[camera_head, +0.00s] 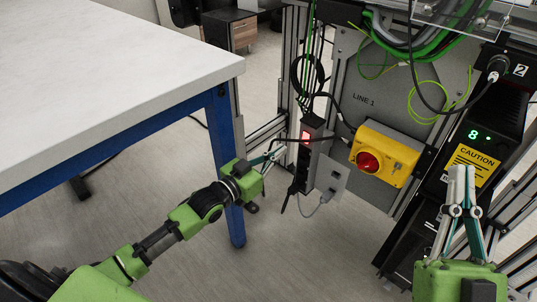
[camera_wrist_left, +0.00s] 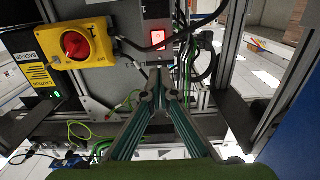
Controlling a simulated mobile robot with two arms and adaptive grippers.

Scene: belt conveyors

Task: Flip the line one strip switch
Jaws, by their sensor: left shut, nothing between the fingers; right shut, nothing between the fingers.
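The power strip (camera_head: 311,150) is a dark upright bar mounted beside the LINE 1 panel. Its switch (camera_head: 305,137) glows red near the top of the strip, and the lit red switch also shows in the left wrist view (camera_wrist_left: 158,38). My left gripper (camera_head: 279,149) is shut and empty, just left of the strip and slightly below the switch in the head view. In the left wrist view its closed fingertips (camera_wrist_left: 158,76) point toward the strip, with the switch uncovered; contact cannot be told. My right gripper (camera_head: 461,174) is shut and empty in front of the yellow caution label.
A yellow box with a red rotary knob (camera_head: 368,162) is on the LINE 1 panel (camera_head: 366,98). A black unit with a green display (camera_head: 480,134) is at right. Cables hang around the strip. A white table (camera_head: 100,75) with blue legs is at left.

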